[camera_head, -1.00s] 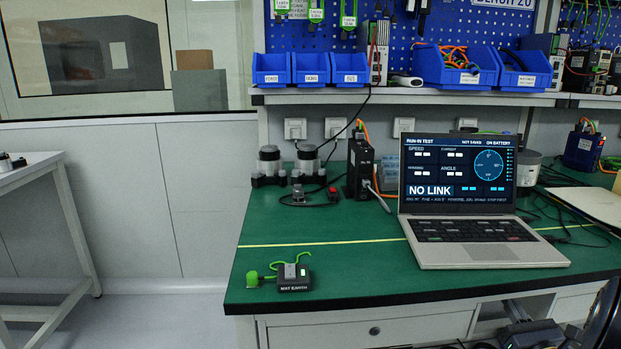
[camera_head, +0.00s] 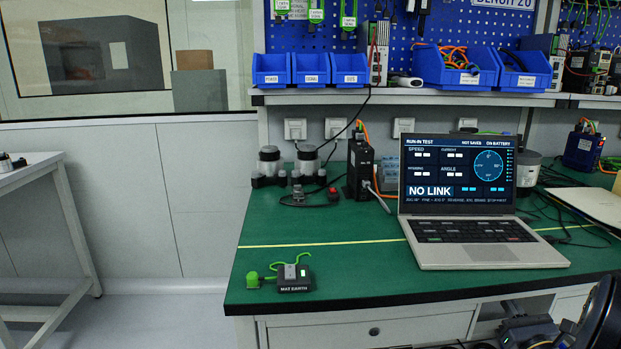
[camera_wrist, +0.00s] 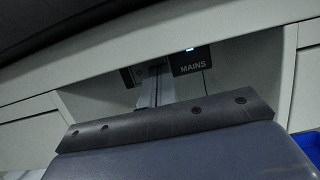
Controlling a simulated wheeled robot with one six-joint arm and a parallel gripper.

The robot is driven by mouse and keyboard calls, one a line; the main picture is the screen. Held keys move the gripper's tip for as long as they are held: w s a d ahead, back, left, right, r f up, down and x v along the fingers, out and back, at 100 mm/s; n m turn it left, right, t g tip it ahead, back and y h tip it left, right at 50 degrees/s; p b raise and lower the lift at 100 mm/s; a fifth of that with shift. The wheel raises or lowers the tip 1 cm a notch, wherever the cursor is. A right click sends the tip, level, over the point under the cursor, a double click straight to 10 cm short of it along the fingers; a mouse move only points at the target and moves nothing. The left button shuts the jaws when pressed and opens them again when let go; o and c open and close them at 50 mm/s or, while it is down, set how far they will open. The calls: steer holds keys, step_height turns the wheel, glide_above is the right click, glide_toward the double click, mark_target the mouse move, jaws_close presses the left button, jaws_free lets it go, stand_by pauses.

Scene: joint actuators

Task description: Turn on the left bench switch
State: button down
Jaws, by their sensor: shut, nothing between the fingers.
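My gripper (camera_wrist: 152,86) shows in the wrist view as two pale fingers close together, shut and empty. They point into the recess under a bench top. A dark box marked MAINS (camera_wrist: 191,64) with a small lit blue light hangs there, just right of the fingertips. Another dark box (camera_wrist: 130,76) is left of the fingertips, partly hidden behind them. I cannot tell whether either is touched, nor the state of the left box. In the head view the gripper is not clearly visible; parts of my arm show at the lower right.
The bench top (camera_head: 340,270) holds a laptop (camera_head: 480,200) reading NO LINK and a MAT EARTH box (camera_head: 294,279) at the front left. The bench front edge (camera_wrist: 150,50) runs above the recess, with pale panels on both sides.

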steer(key=shift+w, duration=0.15)
steer(key=b+v, duration=0.2)
steer(key=v, duration=0.7)
stand_by(0.6)
steer(key=p+x, duration=0.2)
steer(key=x, duration=0.6)
steer(key=shift+w, duration=0.3)
steer(key=shift+s, duration=0.1)
